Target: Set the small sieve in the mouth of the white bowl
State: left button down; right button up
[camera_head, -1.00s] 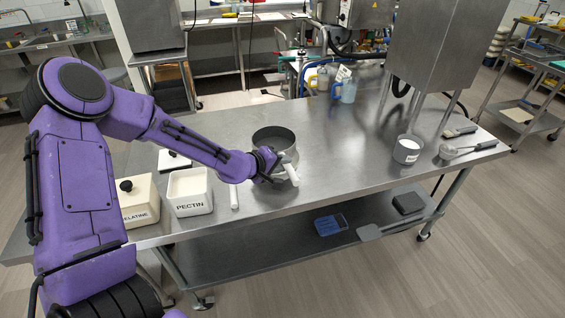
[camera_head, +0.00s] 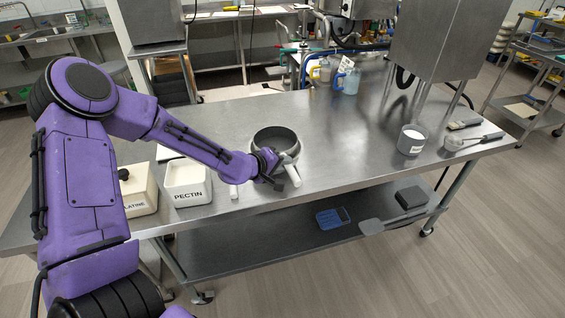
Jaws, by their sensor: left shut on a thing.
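My left gripper (camera_head: 284,172) is shut on a pale, handle-like piece (camera_head: 292,174) above the table's front edge. A round grey metal vessel (camera_head: 258,148) with a dark inside is right behind the gripper and partly hidden by it; I cannot tell whether the pale piece belongs to it. What looks like the small sieve (camera_head: 453,144), round with a dark handle, lies at the right end of the table. Just left of it stands a small round bowl (camera_head: 410,147), grey outside and white inside, its mouth uncovered. My right gripper is not in view.
A white PECTIN bin (camera_head: 188,196) and a GELATINE bin (camera_head: 141,202) stand at the table's (camera_head: 335,155) left. A short white rod (camera_head: 234,191) lies beside the PECTIN bin. A blue-handled jug (camera_head: 350,82) and a steel machine (camera_head: 435,45) stand at the back. The table's middle is clear.

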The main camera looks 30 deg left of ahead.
pick_arm(q)
jog(key=c, duration=0.9)
grip_release()
jog(key=shift+o, duration=0.2)
jog(key=shift+s, duration=0.1)
jog(key=p+v, duration=0.3)
jog(key=v, duration=0.7)
jog(key=shift+s, duration=0.15)
